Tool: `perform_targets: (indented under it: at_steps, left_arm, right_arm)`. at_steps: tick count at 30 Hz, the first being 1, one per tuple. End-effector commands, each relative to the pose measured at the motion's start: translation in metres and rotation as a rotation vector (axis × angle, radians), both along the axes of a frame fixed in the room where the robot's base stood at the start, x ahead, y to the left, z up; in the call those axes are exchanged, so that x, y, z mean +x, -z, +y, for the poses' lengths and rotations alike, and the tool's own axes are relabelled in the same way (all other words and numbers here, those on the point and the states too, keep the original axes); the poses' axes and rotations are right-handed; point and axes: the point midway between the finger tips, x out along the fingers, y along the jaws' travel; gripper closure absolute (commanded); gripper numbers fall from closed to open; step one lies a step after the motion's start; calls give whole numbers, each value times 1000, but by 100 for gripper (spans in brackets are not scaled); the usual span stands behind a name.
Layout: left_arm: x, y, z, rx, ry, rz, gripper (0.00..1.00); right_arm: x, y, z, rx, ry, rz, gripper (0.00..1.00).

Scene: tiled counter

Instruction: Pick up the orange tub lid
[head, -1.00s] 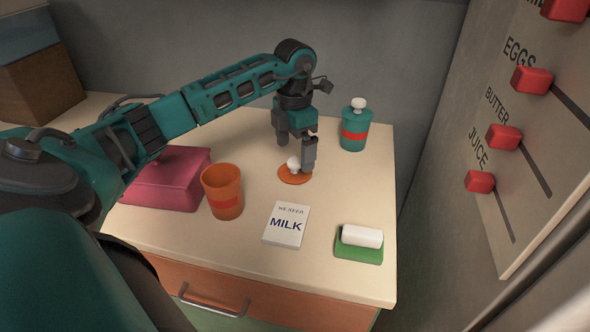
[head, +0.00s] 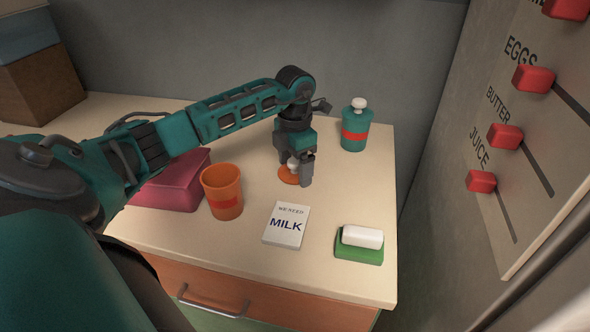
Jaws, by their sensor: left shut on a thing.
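The orange tub lid (head: 287,174) is a flat orange disc with a round white knob (head: 293,164), towards the back of the counter. My left gripper (head: 294,170) points down over the lid and is shut on its knob, with one finger on each side. The nearer finger hides part of the lid's right side. I cannot tell whether the lid touches the counter. The orange tub (head: 222,192) with a red band stands open at the front left of the lid. My right gripper is not in view.
A teal jar (head: 355,130) with a white knob stands at the back right. A pink box (head: 175,183) is left, under my arm. A white "MILK" card (head: 286,225) and a green-and-white block (head: 360,244) lie in front. A panel with red sliders (head: 504,136) rises at the right.

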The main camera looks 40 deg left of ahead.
Motion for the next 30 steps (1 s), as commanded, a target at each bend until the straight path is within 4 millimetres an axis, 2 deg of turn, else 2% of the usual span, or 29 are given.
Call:
perform_targets:
  at_steps: [3,11,17,23,30]
  left_arm:
    - [0,0,0,0,0,-1,45]
    - [0,-2,0,1,0,-1,45]
    - [1,-18,0,0,1,-3,45]
    - [1,-58,0,1,0,-6,45]
    - [1,-121,0,1,0,-7,45]
  right_arm:
    - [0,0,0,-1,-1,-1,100]
    - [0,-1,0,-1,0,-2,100]
    - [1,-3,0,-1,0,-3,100]
    - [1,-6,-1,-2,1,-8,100]
    - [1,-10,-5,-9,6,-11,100]
